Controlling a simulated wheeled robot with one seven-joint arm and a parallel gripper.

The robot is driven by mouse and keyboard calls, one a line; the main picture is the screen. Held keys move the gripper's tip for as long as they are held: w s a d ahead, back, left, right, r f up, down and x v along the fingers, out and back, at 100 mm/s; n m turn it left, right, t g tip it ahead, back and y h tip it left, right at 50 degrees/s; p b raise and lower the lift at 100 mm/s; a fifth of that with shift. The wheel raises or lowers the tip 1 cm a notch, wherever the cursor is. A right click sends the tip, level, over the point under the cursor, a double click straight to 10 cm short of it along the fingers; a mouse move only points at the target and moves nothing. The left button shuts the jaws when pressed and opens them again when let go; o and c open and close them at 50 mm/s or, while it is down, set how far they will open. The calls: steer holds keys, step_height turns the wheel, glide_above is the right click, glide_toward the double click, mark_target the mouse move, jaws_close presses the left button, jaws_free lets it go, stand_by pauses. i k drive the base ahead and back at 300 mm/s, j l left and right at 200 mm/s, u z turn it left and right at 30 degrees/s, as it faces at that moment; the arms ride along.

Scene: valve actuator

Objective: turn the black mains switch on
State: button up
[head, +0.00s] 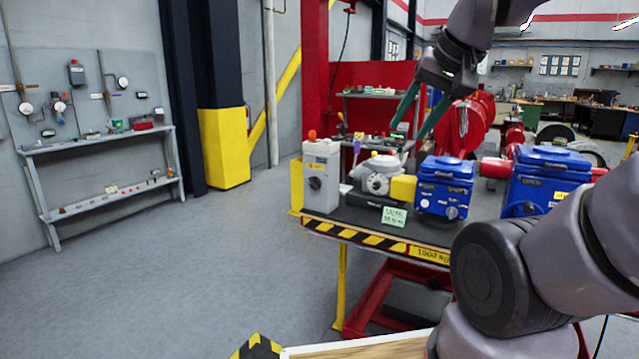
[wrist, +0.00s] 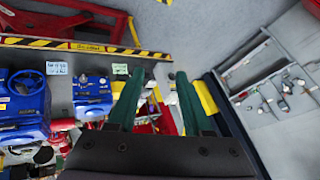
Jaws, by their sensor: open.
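A grey box (head: 321,176) stands at the left end of the workbench in the head view, with an orange button on top. A black rotary switch (head: 315,183) sits on its front face. The switch is too small to tell which way it is set. My gripper (head: 407,130) is open and empty, up and to the right of the box in the picture, with its green fingers pointing down. In the wrist view the two fingers of my gripper (wrist: 156,78) are spread apart. I cannot make out the switch in the wrist view.
The workbench (head: 345,232) has a striped front edge. Beside the box are a grey-and-yellow actuator (head: 376,180), a green note (head: 394,217) and blue actuators (head: 444,188) (head: 545,178). A wall rack (head: 100,150) stands at left. The floor (head: 220,270) in front is clear.

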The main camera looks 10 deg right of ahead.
mark_target(314, 182)
steer(key=i+j, duration=0.15)
steer(key=i, duration=0.2)
steer(key=i+j, duration=0.15)
steer(key=i, duration=0.25)
steer(key=i+j+z, duration=0.1)
steer(key=i, duration=0.25)
